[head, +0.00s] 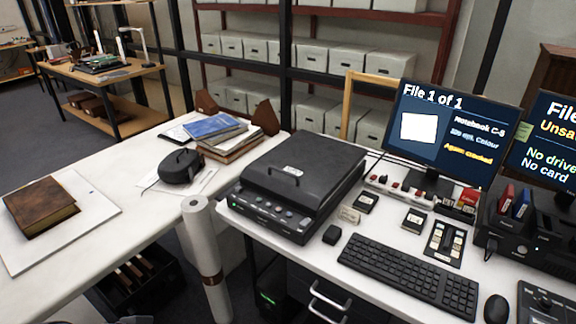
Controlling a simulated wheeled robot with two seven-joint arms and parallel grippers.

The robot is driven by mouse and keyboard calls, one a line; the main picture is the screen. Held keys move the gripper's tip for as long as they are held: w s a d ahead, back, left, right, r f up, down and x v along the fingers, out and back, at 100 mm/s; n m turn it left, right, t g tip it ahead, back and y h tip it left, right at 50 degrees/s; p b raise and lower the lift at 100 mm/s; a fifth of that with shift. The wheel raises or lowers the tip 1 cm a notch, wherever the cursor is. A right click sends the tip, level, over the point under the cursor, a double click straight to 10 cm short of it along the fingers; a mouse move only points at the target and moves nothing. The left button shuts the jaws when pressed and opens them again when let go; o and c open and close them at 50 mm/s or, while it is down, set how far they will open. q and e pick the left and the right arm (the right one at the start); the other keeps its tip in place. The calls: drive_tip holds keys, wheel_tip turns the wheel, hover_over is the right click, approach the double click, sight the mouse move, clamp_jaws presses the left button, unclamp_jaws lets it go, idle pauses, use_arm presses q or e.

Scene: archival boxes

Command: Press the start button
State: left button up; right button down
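A black flatbed scanner (312,166) with its lid down sits on the white desk. Its sloped front panel (270,213) carries a row of small round buttons and lights. The labels are too small to read, so I cannot tell which button is start. The monitor (437,134) behind reads "File 1 of 1" and "Notebook C-8", with a blank white page picture and a yellow line that is hard to read. Neither of my grippers is in view.
A keyboard (408,276), mouse (496,309), card tray (444,243) and black dock (527,224) fill the desk's right side. A brown book (41,205) lies on a white board at left. A white paper roll (204,254) stands before the scanner's left.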

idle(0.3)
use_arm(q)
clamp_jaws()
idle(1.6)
